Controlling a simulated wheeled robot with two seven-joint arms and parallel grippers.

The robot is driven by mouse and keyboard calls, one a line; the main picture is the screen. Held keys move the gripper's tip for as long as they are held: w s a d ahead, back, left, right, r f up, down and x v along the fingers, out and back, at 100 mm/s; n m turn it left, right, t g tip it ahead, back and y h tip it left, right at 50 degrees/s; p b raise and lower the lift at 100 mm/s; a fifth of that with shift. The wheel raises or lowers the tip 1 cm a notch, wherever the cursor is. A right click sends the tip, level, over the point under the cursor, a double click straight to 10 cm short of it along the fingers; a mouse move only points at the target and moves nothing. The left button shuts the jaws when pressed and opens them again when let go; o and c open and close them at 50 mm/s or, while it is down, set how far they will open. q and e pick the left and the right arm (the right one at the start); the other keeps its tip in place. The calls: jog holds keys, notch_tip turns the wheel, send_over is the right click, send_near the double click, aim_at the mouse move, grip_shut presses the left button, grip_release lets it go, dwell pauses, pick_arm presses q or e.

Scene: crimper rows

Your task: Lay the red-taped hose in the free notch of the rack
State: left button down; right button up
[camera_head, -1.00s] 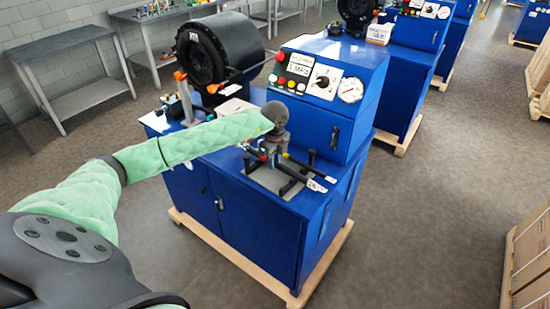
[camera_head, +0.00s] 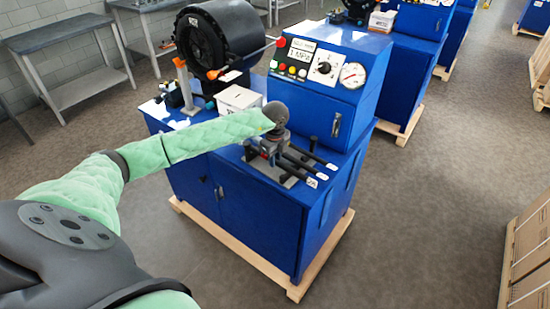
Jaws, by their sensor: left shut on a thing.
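My left arm reaches in from the left. Its gripper (camera_head: 272,148) is at the left end of the rack, low over the blue machine's front top, and is shut on a hose. Its fingers are small and partly hidden by the wrist. A bit of red shows at the fingers, but the tape is not clear. Black hoses (camera_head: 303,164) with white end tags run side by side to the right from the gripper. The grey rack (camera_head: 262,168) is under them. Its notches are mostly hidden, so I cannot tell whether the held hose rests in one. My right gripper is not in view.
The blue machine (camera_head: 247,212) stands on a wooden pallet. Its control box (camera_head: 312,108) rises behind the rack, with a black crimping head (camera_head: 215,45) at back left. A white box (camera_head: 238,99) stands near the arm. Cartons (camera_head: 530,250) are at the right; floor between is clear.

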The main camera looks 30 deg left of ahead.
pick_arm(q)
jog(key=shift+f+b, duration=0.45)
jog(key=shift+f, duration=0.1)
dwell(0.4)
jog(key=c, duration=1.2)
grip_release()
jog(key=shift+c, duration=0.2)
jog(key=shift+r+p, duration=1.1)
jog(key=shift+r, duration=1.85)
